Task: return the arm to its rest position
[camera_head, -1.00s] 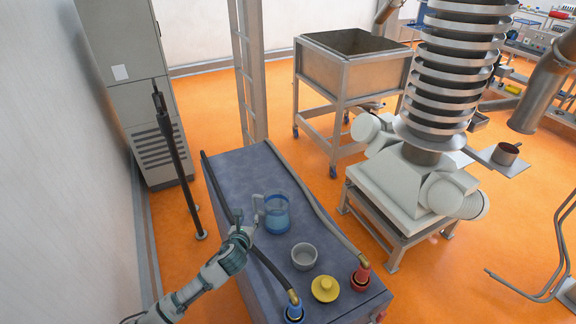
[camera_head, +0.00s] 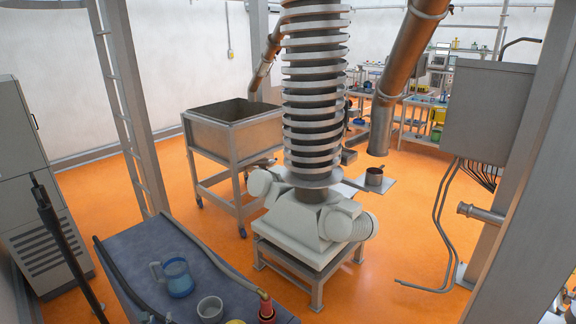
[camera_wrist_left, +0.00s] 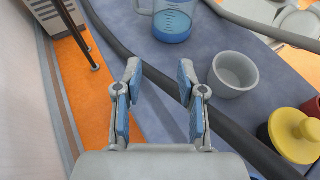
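My left gripper (camera_wrist_left: 158,80) shows in the left wrist view with its two blue-padded fingers apart and nothing between them. It is above the blue-grey bench top (camera_wrist_left: 165,105), and a dark hose (camera_wrist_left: 155,76) runs across the bench behind the fingers. In the head view the left arm is almost wholly below the bottom edge, so its pose is hidden there. My right arm and gripper show in neither view.
A spiral column (camera_head: 316,100) stands beyond. Orange floor (camera_head: 390,225) is open to the right.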

